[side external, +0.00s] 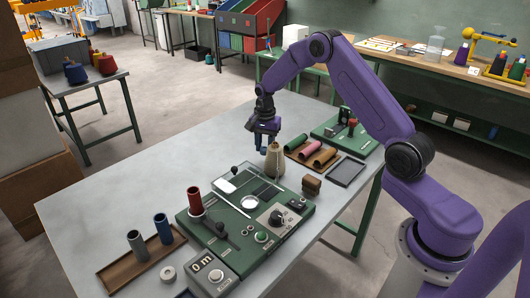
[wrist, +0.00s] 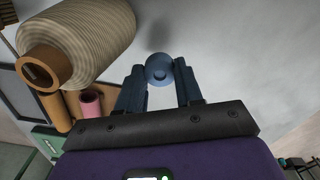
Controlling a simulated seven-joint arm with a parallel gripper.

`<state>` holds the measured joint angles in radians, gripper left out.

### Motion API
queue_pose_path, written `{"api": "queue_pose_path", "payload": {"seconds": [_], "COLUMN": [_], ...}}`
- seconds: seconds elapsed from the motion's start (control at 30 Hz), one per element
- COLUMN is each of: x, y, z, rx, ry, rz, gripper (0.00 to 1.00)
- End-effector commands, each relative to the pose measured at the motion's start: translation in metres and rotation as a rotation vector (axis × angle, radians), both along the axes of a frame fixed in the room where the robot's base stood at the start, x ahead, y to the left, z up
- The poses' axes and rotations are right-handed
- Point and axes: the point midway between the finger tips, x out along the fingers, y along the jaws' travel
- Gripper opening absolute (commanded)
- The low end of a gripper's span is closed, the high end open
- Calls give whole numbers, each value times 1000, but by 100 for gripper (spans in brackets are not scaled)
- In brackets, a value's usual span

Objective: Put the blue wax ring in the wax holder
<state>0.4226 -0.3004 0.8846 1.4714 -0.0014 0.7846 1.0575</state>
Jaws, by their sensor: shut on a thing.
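In the side view my gripper (side external: 263,146) points down above the grey table, just left of and behind a beige yarn cone (side external: 275,162). The ring is too small to make out there. I cannot tell for sure which part is the wax holder; a green machine panel (side external: 268,243) with a red spool, knobs and a dark post stands in front of my gripper.
The yarn cone (wrist: 85,40) is close to my fingers at the upper left of the wrist view. The table's left part (side external: 120,195) is clear.

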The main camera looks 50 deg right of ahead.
Motion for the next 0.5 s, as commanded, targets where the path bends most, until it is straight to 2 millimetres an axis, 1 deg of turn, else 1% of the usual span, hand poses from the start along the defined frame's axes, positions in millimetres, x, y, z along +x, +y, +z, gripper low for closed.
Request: {"api": "queue_pose_path", "payload": {"seconds": [0.03,0.2,0.37,0.5], "x": [1,1,0,-7], "y": [0,0,1,11], "z": [12,43,63,74], "rx": [0,1,0,1], "ry": [-4,-4,-1,0], "rz": [0,0,5,79], "gripper": [3,3,3,3]}}
